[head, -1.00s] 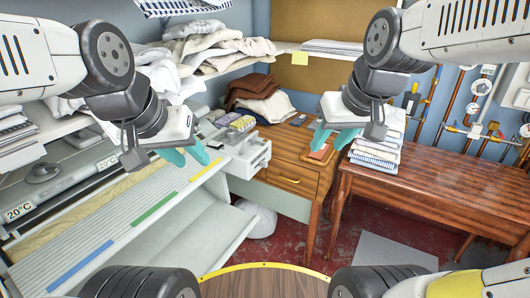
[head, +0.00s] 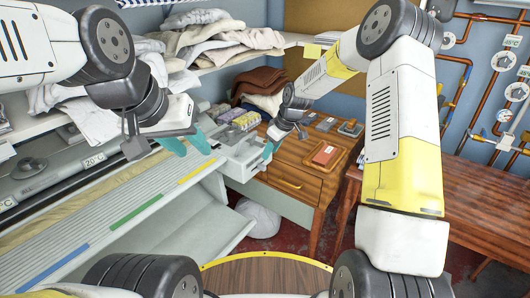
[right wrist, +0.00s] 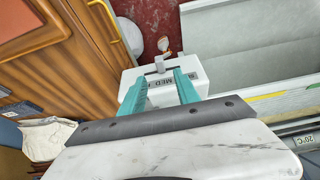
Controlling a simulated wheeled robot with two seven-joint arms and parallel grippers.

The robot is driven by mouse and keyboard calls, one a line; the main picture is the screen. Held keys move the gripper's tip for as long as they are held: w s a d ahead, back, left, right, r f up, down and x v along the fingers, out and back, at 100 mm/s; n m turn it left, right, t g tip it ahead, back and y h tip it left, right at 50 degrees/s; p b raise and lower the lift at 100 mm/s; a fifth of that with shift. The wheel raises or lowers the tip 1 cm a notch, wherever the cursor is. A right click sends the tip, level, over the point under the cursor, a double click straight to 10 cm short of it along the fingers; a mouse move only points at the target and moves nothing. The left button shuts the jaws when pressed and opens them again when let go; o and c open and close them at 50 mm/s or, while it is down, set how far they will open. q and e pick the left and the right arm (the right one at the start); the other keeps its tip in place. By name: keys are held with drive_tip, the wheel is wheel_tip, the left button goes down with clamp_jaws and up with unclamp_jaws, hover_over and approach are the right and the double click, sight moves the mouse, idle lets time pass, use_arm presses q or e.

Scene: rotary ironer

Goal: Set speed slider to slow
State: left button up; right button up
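The ironer's white control box (head: 236,160) stands at the right end of the machine. In the right wrist view its face (right wrist: 167,84) bears a "MED" label and a partly hidden label starting with "S". A grey slider knob (right wrist: 160,63) sticks out at its far edge, just beyond my fingertips. My right gripper (right wrist: 160,77) is open, its teal fingers on either side of the label area; I cannot tell whether they touch the box. In the head view my right gripper (head: 268,150) is at the box's right side. My left gripper (head: 190,144) is open and empty above the ironer.
The ironer's feed board (head: 130,205) with coloured strips lies below my left gripper. A wooden cabinet (head: 292,181) with a tray and small items stands close beside the box. Folded laundry (head: 215,42) fills the shelf behind. A wooden table (head: 483,190) is at right.

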sight(263, 166)
drive_tip(key=x, duration=0.8)
drive_tip(key=shift+w+f, duration=0.1)
drive_tip(key=shift+w, duration=0.05)
clamp_jaws()
idle(1.2)
